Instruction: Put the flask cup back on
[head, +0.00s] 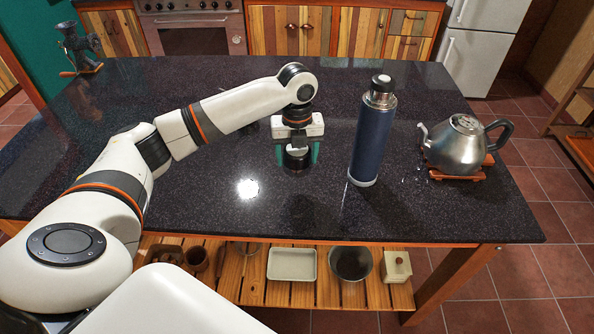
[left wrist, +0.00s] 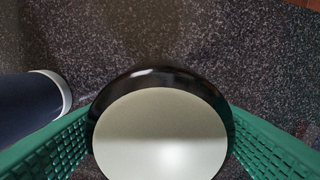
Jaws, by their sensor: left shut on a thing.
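The dark blue flask (head: 370,140) stands upright on the dark counter, with a steel neck and a black stopper on top. Its lower part shows at the left edge of the left wrist view (left wrist: 28,105). My left gripper (head: 297,153), with green fingers, points down to the left of the flask. It is shut on the flask cup (head: 296,158), which is black with a pale, shiny round face in the left wrist view (left wrist: 160,135). The cup is apart from the flask. I cannot tell whether it touches the counter. My right gripper is not in view.
A steel kettle (head: 459,147) stands on a wooden trivet (head: 450,176) right of the flask. A grinder (head: 77,47) is at the counter's far left corner. The counter (head: 240,215) is clear in front of the cup. A slatted shelf below holds several containers.

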